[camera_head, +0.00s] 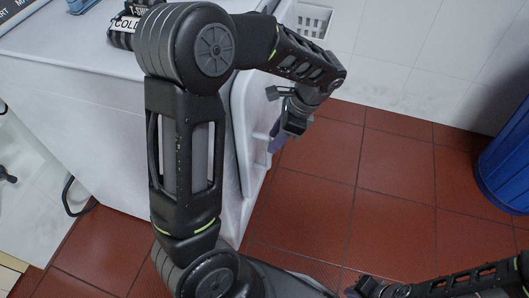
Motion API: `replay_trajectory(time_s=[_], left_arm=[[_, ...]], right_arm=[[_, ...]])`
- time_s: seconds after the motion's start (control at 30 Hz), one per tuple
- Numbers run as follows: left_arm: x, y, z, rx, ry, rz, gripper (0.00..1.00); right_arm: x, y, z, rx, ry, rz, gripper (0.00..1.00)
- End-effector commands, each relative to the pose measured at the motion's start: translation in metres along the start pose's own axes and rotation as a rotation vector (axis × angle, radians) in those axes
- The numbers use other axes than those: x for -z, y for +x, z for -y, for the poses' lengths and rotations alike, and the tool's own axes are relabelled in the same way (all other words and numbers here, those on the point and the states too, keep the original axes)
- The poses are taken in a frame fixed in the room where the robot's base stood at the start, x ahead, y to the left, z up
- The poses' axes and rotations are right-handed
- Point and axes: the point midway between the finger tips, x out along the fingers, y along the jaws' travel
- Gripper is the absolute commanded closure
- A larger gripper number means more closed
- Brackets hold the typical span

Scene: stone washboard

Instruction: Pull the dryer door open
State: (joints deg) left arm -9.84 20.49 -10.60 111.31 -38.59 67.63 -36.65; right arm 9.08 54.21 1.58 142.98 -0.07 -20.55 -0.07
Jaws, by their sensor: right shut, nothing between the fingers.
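The white dryer (100,110) stands at the left, seen from above, with its front facing right. Its pale door (243,140) shows as a narrow raised panel on that front, seen nearly edge-on. A small pale handle (260,136) sticks out from the door. My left gripper (277,142) points down beside the door's outer side, close to the handle. I cannot tell whether its fingers touch the handle or how far apart they are. My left arm hides part of the dryer top and front. My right gripper (354,292) is shut and empty at the bottom edge, away from the door.
A blue ribbed bin (506,160) stands at the right edge. The red tiled floor (370,190) between dryer and bin is clear. A white tiled wall (430,50) with a vent (313,22) closes the back. Labelled items, one reading COLD (126,24), sit on the dryer top.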

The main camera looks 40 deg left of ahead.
Motion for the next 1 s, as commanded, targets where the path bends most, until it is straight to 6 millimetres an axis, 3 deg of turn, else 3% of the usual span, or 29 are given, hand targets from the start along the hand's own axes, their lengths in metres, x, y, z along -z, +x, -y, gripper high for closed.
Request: replay_trajectory(time_s=[0.23,0.63,1.0], left_arm=[[0.001,0.014,0.000,0.000,0.000,0.001,0.62],[0.000,0.072,0.000,-0.002,-0.001,0.001,0.62],[0.000,0.079,0.000,-0.001,-0.001,0.000,0.62]], right_arm=[[0.000,0.004,-0.002,0.000,0.000,0.000,1.00],[0.000,0.018,-0.007,0.000,0.002,0.000,1.00],[0.000,0.019,-0.007,0.000,0.002,0.000,1.00]])
